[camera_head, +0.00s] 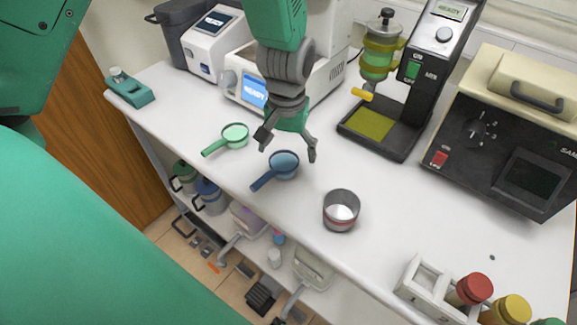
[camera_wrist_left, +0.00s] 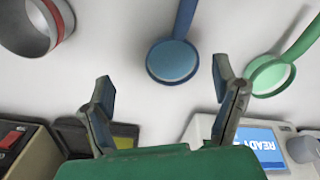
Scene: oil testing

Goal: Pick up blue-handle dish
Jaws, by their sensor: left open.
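The blue-handle dish (camera_head: 283,165) lies on the white counter in the head view, its handle pointing to the lower left toward the counter's front edge. My left gripper (camera_head: 288,146) is above it, fingers spread and pointing down, with nothing between them. In the left wrist view the blue dish (camera_wrist_left: 172,61) lies just beyond the two open fingertips (camera_wrist_left: 163,80), its handle running to the top edge. The fingers look apart from it. A green-handle dish (camera_head: 235,135) lies to its left in the head view and at the right in the wrist view (camera_wrist_left: 271,75). My right gripper is not seen.
A metal cup (camera_head: 341,211) stands right of the blue dish. A rack (camera_head: 427,283) with coloured-cap bottles is at the lower right. A black stand machine (camera_head: 399,107), a beige tester (camera_head: 510,130) and white READY devices (camera_head: 217,43) line the back. Counter around the dish is clear.

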